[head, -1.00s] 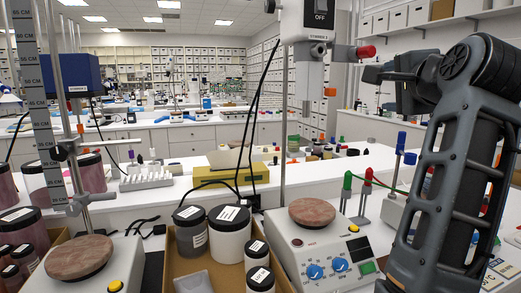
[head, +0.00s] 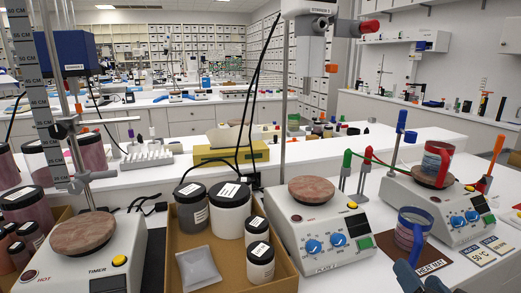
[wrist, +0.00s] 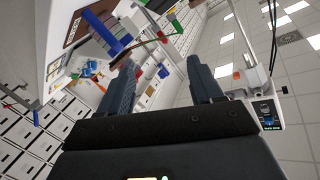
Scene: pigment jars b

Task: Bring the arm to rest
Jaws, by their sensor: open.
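My gripper (wrist: 161,85) shows in the wrist view with its two dark fingers spread apart and nothing between them. In the head view only the dark tips of my gripper (head: 421,281) show at the lower right edge, in front of the heat mat (head: 432,264). The rest of my arm is out of the head view. The wrist view is tilted and takes in ceiling, cabinets and part of a bench.
A blue-handled jar (head: 408,232) stands on or beside the heat mat. A middle hotplate (head: 325,232) stands between.

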